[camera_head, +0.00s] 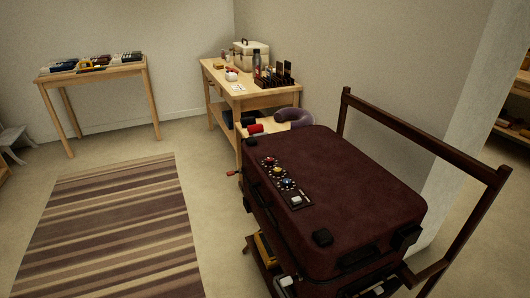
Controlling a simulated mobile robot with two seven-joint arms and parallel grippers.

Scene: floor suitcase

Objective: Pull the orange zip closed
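A large dark maroon suitcase (345,195) stands at the right, its lid looking shut from above. A small red-orange piece (232,173) sticks out near its far left edge; I cannot tell whether it is the zip pull. The seam along the left side is dark, and no orange zip is clearly visible there. A yellow-orange item (264,248) shows low at the suitcase's near left side, partly hidden. Neither of my grippers is in view.
A dark wooden rail (425,135) stands along the suitcase's right side. Behind is a wooden bench (225,84) with a box, bottle and rack. A small table (110,73) stands at the back left. A striped rug (115,230) lies on open floor at left.

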